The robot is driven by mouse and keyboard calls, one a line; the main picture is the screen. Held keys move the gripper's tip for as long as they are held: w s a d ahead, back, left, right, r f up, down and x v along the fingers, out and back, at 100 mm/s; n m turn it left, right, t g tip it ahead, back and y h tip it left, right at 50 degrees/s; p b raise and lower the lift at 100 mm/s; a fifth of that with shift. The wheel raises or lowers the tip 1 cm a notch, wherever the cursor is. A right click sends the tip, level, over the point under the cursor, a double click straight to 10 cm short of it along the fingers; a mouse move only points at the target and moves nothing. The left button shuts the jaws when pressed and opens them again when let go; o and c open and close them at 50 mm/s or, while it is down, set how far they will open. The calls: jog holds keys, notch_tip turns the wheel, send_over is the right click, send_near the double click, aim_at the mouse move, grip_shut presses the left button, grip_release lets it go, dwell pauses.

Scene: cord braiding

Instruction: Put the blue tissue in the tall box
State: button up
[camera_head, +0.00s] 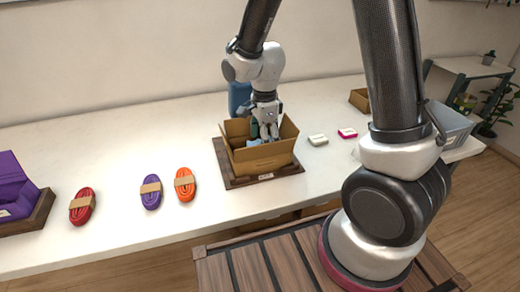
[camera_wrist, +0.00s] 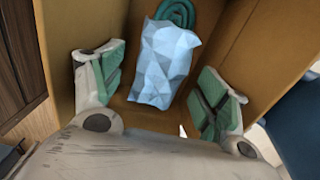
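The blue tissue (camera_wrist: 163,62) is a pale blue, crumpled, faceted piece inside an open cardboard box (camera_head: 262,159). A bit of it shows in the head view (camera_head: 253,142). A coiled green cord (camera_wrist: 178,12) lies beside it in the box. My gripper (camera_wrist: 160,85) reaches down into the box with its green-padded fingers wide apart, one on each side of the tissue. It is open, and I see no finger touching the tissue. In the head view, my gripper (camera_head: 265,128) partly hides the box's inside. I cannot tell whether this box is the tall box.
A tall blue object (camera_head: 239,98) stands behind the box. The box sits on a dark wooden tray (camera_head: 233,180). Orange (camera_head: 185,191), purple (camera_head: 151,193) and red (camera_head: 80,211) cord bundles lie left. Small white (camera_head: 317,140) and pink (camera_head: 348,133) items lie right.

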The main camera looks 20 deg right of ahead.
notch_tip(320, 180, up, 12)
dwell(0.6)
jog(key=s+d+r+n+t, duration=0.2)
jog(key=s+d+r+n, duration=0.3)
jog(key=s+d+n, duration=0.2)
jog(key=s+d+r+n+t, duration=0.2)
jog(key=s+d+r+n, duration=0.3)
jog(key=s+d+n, duration=0.3)
jog(key=s+n, duration=0.2)
jog(key=s, duration=0.2)
jog(key=shift+r+n, duration=0.3)
jog(key=shift+r, duration=0.1)
